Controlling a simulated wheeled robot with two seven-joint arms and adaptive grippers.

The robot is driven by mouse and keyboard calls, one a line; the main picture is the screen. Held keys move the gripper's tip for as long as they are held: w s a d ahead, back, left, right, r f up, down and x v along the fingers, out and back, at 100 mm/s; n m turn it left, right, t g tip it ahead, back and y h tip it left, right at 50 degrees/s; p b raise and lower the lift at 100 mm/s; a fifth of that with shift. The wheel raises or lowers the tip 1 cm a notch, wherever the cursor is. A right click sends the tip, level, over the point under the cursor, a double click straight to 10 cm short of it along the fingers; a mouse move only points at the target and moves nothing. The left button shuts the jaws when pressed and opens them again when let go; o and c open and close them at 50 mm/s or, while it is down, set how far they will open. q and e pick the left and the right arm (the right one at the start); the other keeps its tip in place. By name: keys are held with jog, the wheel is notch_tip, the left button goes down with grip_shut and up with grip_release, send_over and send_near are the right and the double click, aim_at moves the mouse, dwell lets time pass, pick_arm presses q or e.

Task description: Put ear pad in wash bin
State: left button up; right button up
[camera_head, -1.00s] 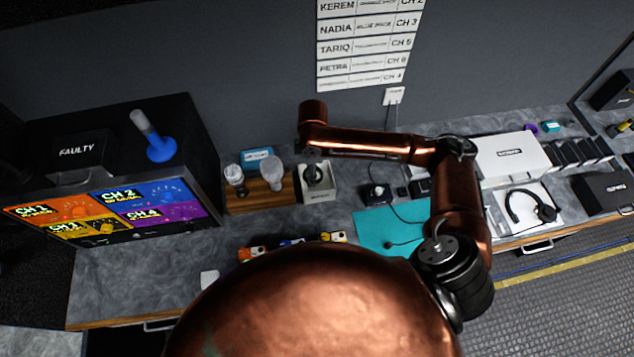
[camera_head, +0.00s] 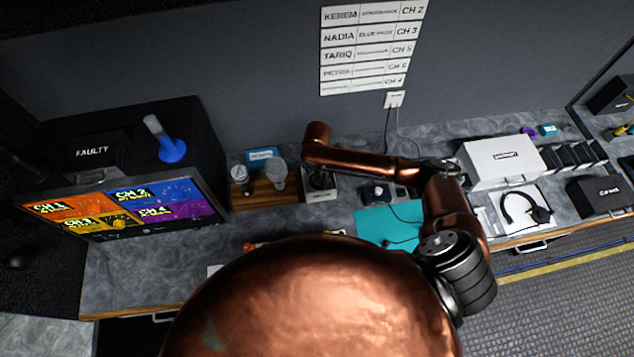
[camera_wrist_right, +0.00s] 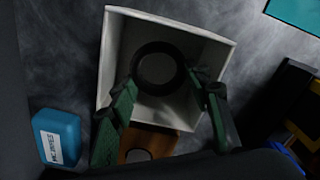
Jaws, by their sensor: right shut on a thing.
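The ear pad (camera_wrist_right: 157,88) is a dark round ring in the right wrist view. My right gripper (camera_wrist_right: 161,80) is shut on it, with a green finger at each side. The wash bin (camera_wrist_right: 205,33) is a white, open, square box. The ear pad shows inside its rim outline; I cannot tell how far above the bottom it is. In the head view, my right gripper (camera_head: 317,178) points down at the bin (camera_head: 321,196), and arm and gripper hide most of the bin's inside. My left gripper is in neither view.
A wooden stand (camera_head: 252,200) with clear containers is close left of the bin. A blue box (camera_head: 262,157) stands behind it. A monitor (camera_head: 130,205) is further left. A teal mat (camera_head: 375,225), white box (camera_head: 500,165) and headset (camera_head: 525,208) are to the right.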

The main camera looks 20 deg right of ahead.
aim_at(317, 183)
jog(key=shift+f, duration=1.7)
jog(key=shift+f, duration=0.1)
jog(key=o, duration=0.6)
jog(key=shift+c, duration=0.2)
notch_tip(317, 183, up, 12)
jog(key=shift+b, duration=0.3)
